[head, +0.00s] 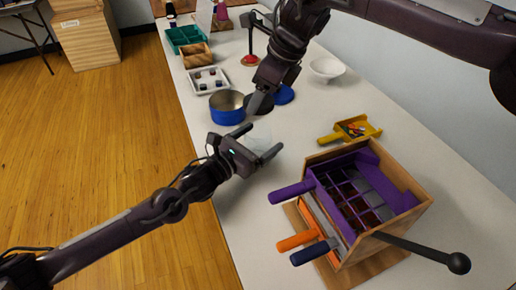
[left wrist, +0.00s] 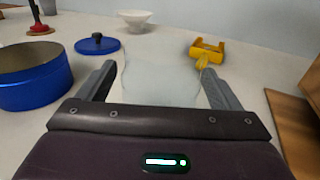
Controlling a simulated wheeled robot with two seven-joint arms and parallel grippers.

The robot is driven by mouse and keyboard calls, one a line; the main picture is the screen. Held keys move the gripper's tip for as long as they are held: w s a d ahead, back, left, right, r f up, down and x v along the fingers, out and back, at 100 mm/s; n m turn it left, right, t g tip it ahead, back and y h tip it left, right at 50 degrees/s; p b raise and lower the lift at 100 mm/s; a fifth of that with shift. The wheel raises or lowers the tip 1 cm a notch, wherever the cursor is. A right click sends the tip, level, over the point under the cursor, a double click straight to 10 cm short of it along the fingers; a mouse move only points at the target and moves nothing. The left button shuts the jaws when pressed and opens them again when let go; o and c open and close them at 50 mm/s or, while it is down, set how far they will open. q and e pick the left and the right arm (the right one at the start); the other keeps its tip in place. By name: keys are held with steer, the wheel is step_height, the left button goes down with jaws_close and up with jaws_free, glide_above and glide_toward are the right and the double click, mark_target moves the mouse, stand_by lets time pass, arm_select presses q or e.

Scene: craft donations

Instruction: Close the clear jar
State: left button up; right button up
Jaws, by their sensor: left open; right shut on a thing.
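The clear jar (head: 258,142) is a faint see-through shape on the white table, and it also shows in the left wrist view (left wrist: 160,78) between the fingers. My left gripper (head: 262,143) is open, with one finger on each side of the jar. I cannot tell whether the fingers touch it. My right gripper (head: 258,101) is shut on a dark, round, lid-like thing (head: 263,106), held above and behind the jar in the head view. My gripper partly hides that thing.
A blue pot (head: 227,108) stands left of the jar, and a blue lid (head: 285,94) lies behind. A yellow scoop (head: 355,130) and a wooden box (head: 405,215) with purple parts and a long black-knobbed handle are to the right. A white bowl (head: 327,69) stands farther back.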

arm_select(q)
steer(key=c, duration=1.5)
arm_select(e)
steer(key=shift+f, duration=2.45)
steer(key=shift+f, duration=0.1)
steer(key=shift+f, duration=0.75)
steer(key=shift+f, duration=0.6)
